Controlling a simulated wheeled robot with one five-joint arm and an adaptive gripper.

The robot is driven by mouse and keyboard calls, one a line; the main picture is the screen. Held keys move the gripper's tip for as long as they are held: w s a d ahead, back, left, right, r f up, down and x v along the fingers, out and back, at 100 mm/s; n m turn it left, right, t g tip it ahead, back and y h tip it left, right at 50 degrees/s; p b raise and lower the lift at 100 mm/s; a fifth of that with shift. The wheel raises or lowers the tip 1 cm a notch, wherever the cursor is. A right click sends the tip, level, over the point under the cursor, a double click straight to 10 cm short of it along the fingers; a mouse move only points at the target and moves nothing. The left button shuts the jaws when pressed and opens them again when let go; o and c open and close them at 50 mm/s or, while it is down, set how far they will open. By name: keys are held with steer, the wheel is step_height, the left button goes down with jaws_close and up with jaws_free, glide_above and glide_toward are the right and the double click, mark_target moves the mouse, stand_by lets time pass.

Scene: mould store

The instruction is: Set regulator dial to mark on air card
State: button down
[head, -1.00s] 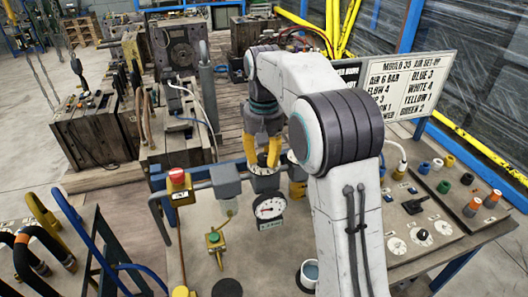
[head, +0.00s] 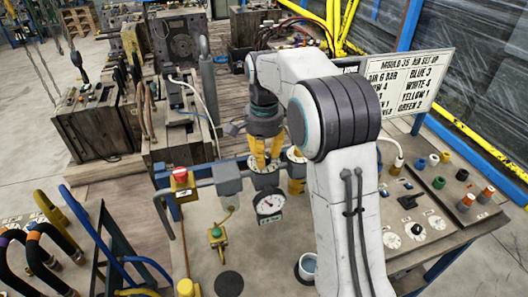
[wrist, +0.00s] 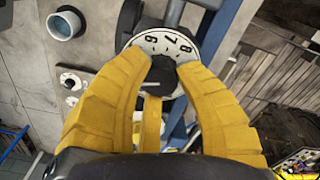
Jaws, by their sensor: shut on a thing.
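My gripper (head: 264,161) reaches down onto the regulator at the bench's back edge. Its yellow fingers (wrist: 158,90) are shut on the dark knob (wrist: 160,72) of the regulator dial. The dial's white numbered face (wrist: 178,42) shows beyond the fingertips, with 7 and 8 readable; the fingers hide part of it. In the head view the dial (head: 262,170) is mostly covered by the fingers. A round white pressure gauge (head: 269,205) hangs just below it; its reading is too small to tell. The air card (head: 408,82) stands at the right and reads AIR 6 BAR.
A red-topped button box (head: 182,183) and a grey pipe stand left of the regulator. A panel with coloured plugs and white dials (head: 425,205) lies on the right.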

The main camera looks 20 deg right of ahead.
steer(key=m+p, duration=0.1)
steer(key=m, duration=0.6)
steer(key=shift+s+f, duration=0.1)
steer(key=shift+f, duration=0.05)
steer(key=m, duration=0.4)
steer(key=shift+p, duration=0.35)
steer(key=shift+m, duration=2)
steer(key=c, duration=0.8)
jaws_free()
steer(key=shift+r, duration=0.25)
step_height(320, 180, up, 12)
steer(key=shift+f, duration=0.15)
